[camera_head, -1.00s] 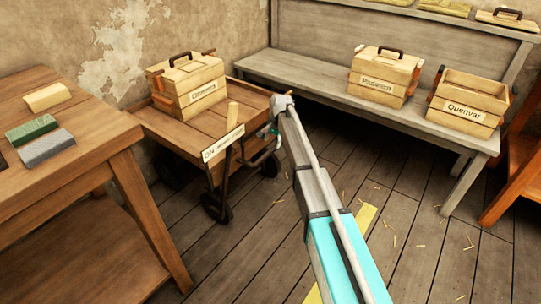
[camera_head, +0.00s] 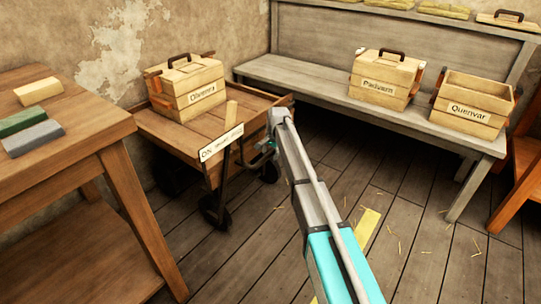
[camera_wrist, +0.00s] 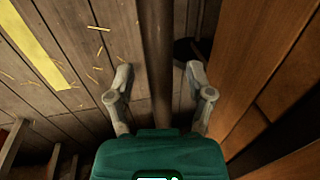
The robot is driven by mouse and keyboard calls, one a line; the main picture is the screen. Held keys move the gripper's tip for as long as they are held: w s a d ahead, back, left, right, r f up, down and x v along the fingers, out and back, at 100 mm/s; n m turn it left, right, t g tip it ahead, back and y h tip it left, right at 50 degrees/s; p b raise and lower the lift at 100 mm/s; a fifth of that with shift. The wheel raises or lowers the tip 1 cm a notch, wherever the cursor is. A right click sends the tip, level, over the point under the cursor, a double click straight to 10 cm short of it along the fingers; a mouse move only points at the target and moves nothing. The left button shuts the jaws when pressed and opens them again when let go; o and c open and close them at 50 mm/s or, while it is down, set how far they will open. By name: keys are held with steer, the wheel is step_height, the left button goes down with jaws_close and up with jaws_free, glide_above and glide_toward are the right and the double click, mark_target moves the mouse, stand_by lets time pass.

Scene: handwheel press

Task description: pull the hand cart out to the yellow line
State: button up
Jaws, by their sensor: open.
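The wooden hand cart (camera_head: 160,128) stands between the table and the bench in the head view, with dark wheels below and a white label plate (camera_head: 221,142) at its front. Its dark handle frame (camera_head: 226,178) hangs at the front end. My gripper (camera_head: 266,146) is beside the cart's front right corner. In the wrist view my gripper (camera_wrist: 159,78) is open, and a dark brown bar (camera_wrist: 160,45) runs between its fingers without visible contact. The cart's brown side (camera_wrist: 262,70) is at the right. The yellow line (camera_head: 367,226) is on the floor, right of my arm; it also shows in the wrist view (camera_wrist: 32,45).
A lidded box (camera_head: 187,92) rides on the cart. A table (camera_head: 75,150) with several blocks stands at the left. A bench (camera_head: 300,82) behind carries the Padwem box (camera_head: 380,85) and the open Quenvar box (camera_head: 468,112). The floor around the yellow line is clear except for straw.

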steer(key=shift+c, duration=0.3)
jaws_close()
steer(key=shift+s, duration=0.1)
